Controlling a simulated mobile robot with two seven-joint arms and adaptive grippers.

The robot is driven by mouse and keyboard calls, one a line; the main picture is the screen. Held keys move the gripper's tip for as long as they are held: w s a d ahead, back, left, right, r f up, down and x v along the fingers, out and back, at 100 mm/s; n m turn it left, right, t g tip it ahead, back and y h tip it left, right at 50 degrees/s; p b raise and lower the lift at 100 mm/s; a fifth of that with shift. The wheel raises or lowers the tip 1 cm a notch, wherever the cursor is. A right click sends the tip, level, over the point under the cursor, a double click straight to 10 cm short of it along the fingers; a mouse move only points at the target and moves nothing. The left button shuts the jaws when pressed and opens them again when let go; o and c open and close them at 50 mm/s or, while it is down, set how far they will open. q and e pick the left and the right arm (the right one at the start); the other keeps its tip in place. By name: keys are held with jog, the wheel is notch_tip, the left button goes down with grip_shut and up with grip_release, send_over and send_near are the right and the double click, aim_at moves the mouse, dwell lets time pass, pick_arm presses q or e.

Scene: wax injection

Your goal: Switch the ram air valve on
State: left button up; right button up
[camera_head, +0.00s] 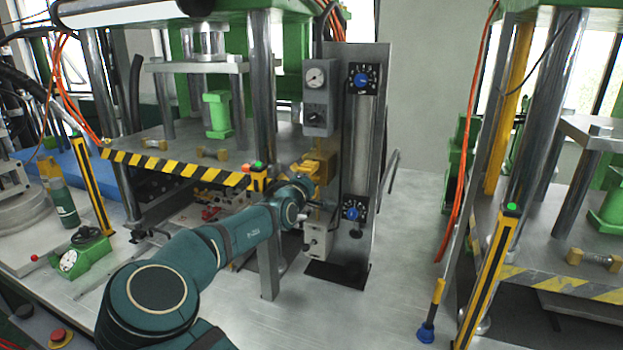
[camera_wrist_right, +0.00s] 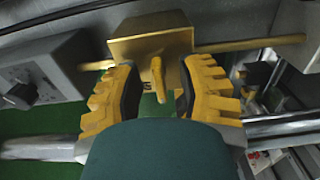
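The ram air valve is a brass block (camera_wrist_right: 150,42) with a small brass lever (camera_wrist_right: 158,78) and brass pipes running out both sides in the right wrist view. My right gripper (camera_wrist_right: 159,92) has its two yellow ribbed fingers apart, one on each side of the lever. Gaps show between the lever and both dark finger pads. In the head view my teal right arm reaches to the valve (camera_head: 327,162), and the right gripper (camera_head: 308,173) partly covers it. The lever is too small to make out there. My left gripper is not in view.
A metal panel with blue knobs (camera_head: 361,78) stands just right of the valve, with a gauge box (camera_head: 317,108) above. A grey dial box (camera_wrist_right: 42,75) is close to the gripper. A press with a striped edge (camera_head: 185,168) stands left.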

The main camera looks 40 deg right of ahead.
grip_shut()
jog(key=shift+m, duration=0.3)
jog(key=m, duration=0.2)
jog(key=shift+r+m+p, duration=0.1)
jog(key=shift+m+p, duration=0.2)
jog(key=shift+p, duration=0.05)
jog(key=m, duration=0.3)
jog(key=shift+m, duration=0.4)
jog(key=m, duration=0.5)
jog(key=shift+p, duration=0.35)
jog(key=m, duration=0.5)
jog(key=shift+m, duration=0.4)
jog(key=shift+o, duration=0.7)
grip_release()
